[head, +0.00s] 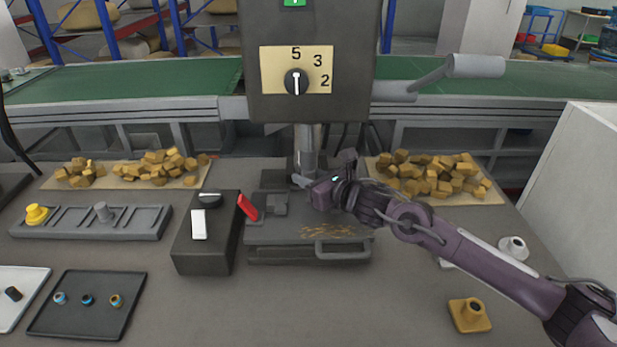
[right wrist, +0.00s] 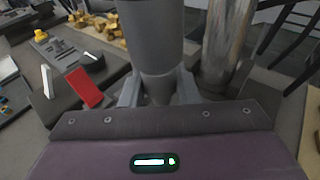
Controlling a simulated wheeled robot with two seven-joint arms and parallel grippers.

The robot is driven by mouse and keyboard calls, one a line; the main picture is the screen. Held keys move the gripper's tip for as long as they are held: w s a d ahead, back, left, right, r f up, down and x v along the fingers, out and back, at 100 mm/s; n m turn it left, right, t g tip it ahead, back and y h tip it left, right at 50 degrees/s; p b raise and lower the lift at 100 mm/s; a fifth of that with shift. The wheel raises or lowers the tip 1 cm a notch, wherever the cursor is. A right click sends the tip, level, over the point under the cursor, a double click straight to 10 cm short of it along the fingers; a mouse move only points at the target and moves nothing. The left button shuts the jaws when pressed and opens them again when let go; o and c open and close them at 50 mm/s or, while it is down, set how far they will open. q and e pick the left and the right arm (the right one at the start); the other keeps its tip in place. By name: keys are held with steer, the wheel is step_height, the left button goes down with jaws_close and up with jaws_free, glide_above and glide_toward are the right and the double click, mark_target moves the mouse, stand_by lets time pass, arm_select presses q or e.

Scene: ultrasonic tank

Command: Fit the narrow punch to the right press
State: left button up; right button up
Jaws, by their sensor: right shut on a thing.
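The press (head: 260,110) stands in the middle, with a dial marked 5, 3 and 2 and a lever handle (head: 475,66) at its right. My right gripper (head: 302,181) is at the press, below its head and above its bed (head: 285,236). In the right wrist view its fingers are shut on a grey punch (right wrist: 158,90), directly below a wider grey cylinder (right wrist: 152,35). I cannot tell whether the two are joined. The rack (head: 135,222) at left holds a yellow punch (head: 37,214) and a grey one (head: 101,211). My left gripper is out of view.
A dark control box (head: 206,250) and a red lever (head: 248,206) stand close left of the gripper. Brass pieces (head: 430,173) lie in heaps on both sides. A yellow fitting (head: 469,314) and a white one (head: 513,248) stand at right. The front middle table is clear.

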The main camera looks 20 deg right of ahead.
steer(key=shift+r, duration=0.2)
jaws_close()
steer(key=o, duration=1.1)
jaws_free()
steer(key=shift+o, duration=0.6)
steer(key=shift+f, duration=0.1)
steer(key=o, duration=0.5)
steer(key=shift+s, duration=0.15)
